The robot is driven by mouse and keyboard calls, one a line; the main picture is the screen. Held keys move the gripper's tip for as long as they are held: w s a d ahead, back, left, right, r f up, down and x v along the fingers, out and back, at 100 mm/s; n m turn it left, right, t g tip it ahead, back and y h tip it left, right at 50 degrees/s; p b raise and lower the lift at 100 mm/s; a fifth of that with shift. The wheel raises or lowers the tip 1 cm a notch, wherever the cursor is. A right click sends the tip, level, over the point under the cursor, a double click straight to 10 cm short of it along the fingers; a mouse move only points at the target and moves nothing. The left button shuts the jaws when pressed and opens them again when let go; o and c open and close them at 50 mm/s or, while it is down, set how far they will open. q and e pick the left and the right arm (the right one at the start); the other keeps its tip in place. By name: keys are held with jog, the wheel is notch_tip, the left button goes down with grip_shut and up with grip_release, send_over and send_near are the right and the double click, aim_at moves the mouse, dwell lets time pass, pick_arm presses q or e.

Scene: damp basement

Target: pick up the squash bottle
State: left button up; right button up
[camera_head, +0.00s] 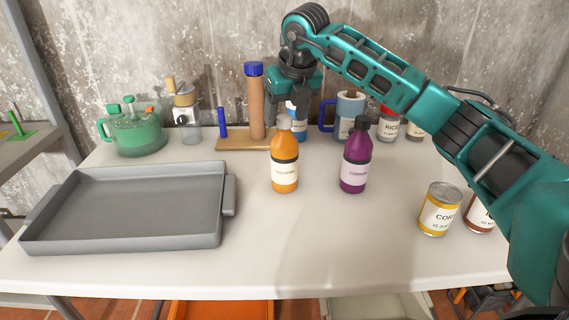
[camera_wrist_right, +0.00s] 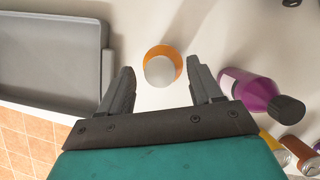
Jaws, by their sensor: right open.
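The squash bottle (camera_head: 285,173) is orange with a pale cap and a cream label, and stands upright on the white table near the middle. In the right wrist view the orange bottle (camera_wrist_right: 171,52) is seen from above, with its cap toward the camera. My right gripper (camera_head: 294,104) is above the bottle, pointing down; its fingers partly overlap things behind. In the wrist view the right gripper (camera_wrist_right: 161,82) is open and empty, with the bottle showing between and beyond its fingertips. No contact is visible. My left gripper is not in view.
A purple bottle (camera_head: 355,160) stands right of the squash bottle. A grey tray (camera_head: 135,243) fills the table's left. A wooden stand (camera_head: 232,142), a blue mug (camera_head: 350,112) and a green pot (camera_head: 136,135) line the back. A yellow can (camera_head: 439,212) stands right; the front middle is clear.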

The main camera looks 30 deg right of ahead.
jog(key=shift+x, duration=1.1)
jog(key=shift+r, duration=0.1)
grip_shut()
